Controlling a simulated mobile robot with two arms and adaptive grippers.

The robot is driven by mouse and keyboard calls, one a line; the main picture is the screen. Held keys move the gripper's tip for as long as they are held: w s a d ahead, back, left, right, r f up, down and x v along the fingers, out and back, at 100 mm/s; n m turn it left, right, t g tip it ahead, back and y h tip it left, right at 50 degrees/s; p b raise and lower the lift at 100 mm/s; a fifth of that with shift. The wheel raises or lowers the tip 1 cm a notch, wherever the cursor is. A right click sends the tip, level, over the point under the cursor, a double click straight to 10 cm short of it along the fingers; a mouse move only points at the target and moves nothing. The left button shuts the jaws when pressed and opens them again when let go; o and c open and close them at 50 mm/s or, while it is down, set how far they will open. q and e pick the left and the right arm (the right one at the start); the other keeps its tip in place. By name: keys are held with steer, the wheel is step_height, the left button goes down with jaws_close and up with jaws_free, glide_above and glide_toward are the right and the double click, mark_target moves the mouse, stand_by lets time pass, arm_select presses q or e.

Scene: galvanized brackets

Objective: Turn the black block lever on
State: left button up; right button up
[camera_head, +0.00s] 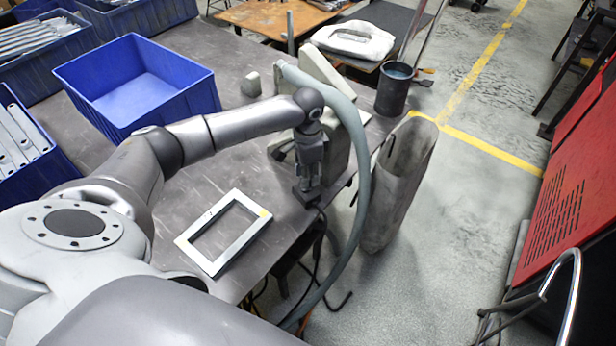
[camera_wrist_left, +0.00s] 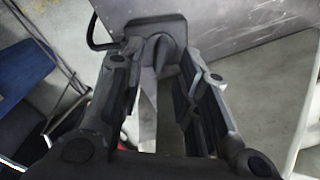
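My left gripper (camera_head: 308,182) points down over the near right corner of the table. The black block (camera_head: 305,196) is a small dark piece at the table's edge, just under the fingertips and partly hidden by them. In the left wrist view the black block (camera_wrist_left: 150,27) lies beyond the fingertips, with a dark rounded part that seems to be its lever (camera_wrist_left: 164,48). The open left fingers (camera_wrist_left: 154,65) stand on either side of this part, with a gap between them. I cannot tell if they touch it or which way the lever is set. My right gripper is not in view.
A white frame (camera_head: 224,233) lies flat on the metal table (camera_head: 235,85). Blue bins (camera_head: 150,100) stand at the left. A beige machine part (camera_head: 338,150) with a thick grey-green hose (camera_head: 357,170) stands close beside the gripper. A grey bag (camera_head: 398,190) hangs off the right edge.

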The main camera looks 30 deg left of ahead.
arm_select(q)
steer(key=shift+f, duration=0.95)
steer(key=shift+c, duration=0.2)
jaws_close()
